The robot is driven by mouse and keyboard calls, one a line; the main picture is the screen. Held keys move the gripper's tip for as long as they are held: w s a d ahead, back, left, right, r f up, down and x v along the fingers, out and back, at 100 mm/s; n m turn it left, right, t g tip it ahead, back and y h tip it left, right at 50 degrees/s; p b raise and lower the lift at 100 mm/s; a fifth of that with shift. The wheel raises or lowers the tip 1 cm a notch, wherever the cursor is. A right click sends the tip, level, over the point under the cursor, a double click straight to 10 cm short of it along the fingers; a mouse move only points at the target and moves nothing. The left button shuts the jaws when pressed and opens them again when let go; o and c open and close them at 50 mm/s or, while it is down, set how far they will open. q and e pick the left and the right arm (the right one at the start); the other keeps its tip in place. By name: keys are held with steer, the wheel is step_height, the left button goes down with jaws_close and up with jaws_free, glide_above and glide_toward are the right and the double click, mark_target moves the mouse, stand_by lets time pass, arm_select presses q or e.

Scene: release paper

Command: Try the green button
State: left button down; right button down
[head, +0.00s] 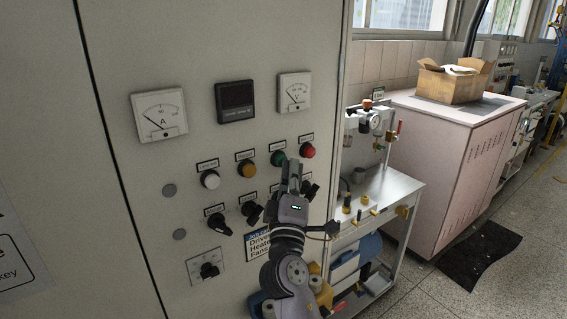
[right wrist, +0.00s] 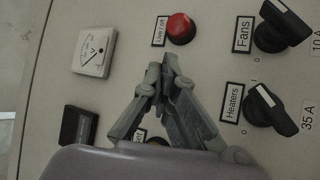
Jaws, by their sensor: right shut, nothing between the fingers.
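The green button (head: 278,158) is on the upper row of the grey control panel (head: 200,60), between an orange button (head: 246,170) and a red button (head: 308,150). My right gripper (head: 291,166) is shut and empty, its fingertips close to the green button's lower right. I cannot tell whether they touch it. In the right wrist view, the closed fingertips (right wrist: 168,68) are in front of the panel, with the red button (right wrist: 181,28) above them. The green button is not visible there and is probably behind the fingers. My left gripper is not in view.
A white button (head: 210,179) and black rotary knobs (head: 252,212) sit around the buttons. Dial meters (head: 159,115) and a dark display (head: 235,101) are above. To the right stand a metal cart (head: 390,186) and a pinkish cabinet (head: 440,150) bearing a cardboard box (head: 452,85).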

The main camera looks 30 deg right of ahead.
steer(key=shift+w, duration=0.2)
steer(key=shift+s, duration=0.9)
steer(key=shift+s+d, duration=0.15)
steer(key=shift+s, duration=1.1)
steer(key=shift+s+d, duration=0.1)
steer(key=shift+s, duration=1.15)
